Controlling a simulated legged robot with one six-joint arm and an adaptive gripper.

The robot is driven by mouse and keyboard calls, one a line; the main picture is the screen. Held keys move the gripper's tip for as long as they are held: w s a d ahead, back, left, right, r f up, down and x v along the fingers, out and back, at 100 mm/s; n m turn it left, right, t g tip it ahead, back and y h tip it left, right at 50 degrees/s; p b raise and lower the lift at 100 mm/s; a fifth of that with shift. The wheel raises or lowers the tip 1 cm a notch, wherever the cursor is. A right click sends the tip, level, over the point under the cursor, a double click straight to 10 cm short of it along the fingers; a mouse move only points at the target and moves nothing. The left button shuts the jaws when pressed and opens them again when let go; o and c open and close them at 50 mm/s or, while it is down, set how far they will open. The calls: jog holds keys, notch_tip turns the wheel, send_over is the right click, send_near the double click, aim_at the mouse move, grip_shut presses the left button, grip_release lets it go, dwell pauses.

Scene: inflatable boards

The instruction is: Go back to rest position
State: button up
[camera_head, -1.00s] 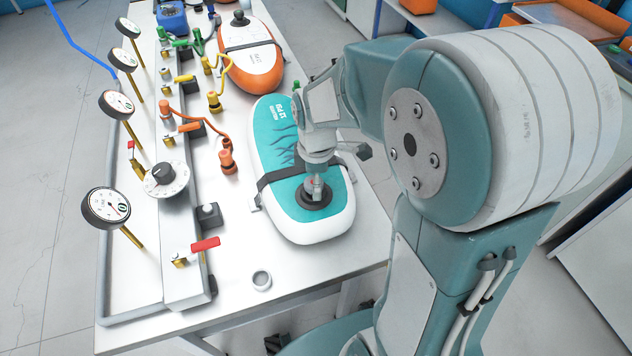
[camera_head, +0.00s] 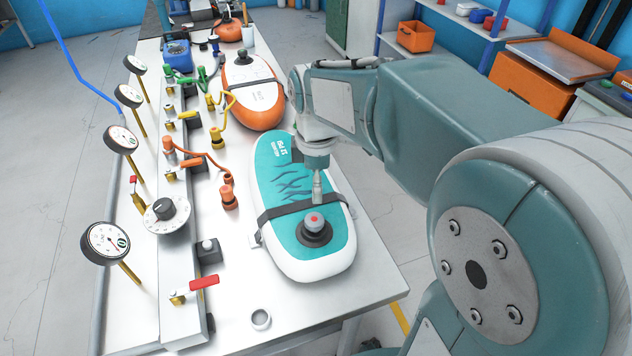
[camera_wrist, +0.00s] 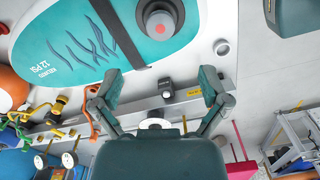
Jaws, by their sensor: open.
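My gripper (camera_wrist: 161,78) is open in the wrist view, its two fingers spread wide with nothing between them. In the head view my wrist end (camera_head: 316,165) hangs over the teal board, and the fingers are hard to make out there. The teal and white inflatable board (camera_head: 275,185) lies strapped on the white table; it also shows in the wrist view (camera_wrist: 75,35). Its dark round valve (camera_head: 316,236), with a grey red-topped piece in it, is uncovered near the front end. The valve also shows in the wrist view (camera_wrist: 160,20), apart from the fingers.
An orange board (camera_head: 255,100) lies farther back on the table (camera_head: 290,318). A row of gauges (camera_head: 106,240) on stalks, a dial (camera_head: 166,215) and a red-handled valve (camera_head: 204,283) stand along the left. A small white ring (camera_head: 260,319) lies near the front edge.

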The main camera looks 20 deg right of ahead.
jog(key=s+r+m+t, duration=0.3)
jog(key=s+m+t, duration=0.2)
jog(key=s+m, duration=0.9)
jog(key=shift+a+r+t, duration=0.3)
dwell(0.8)
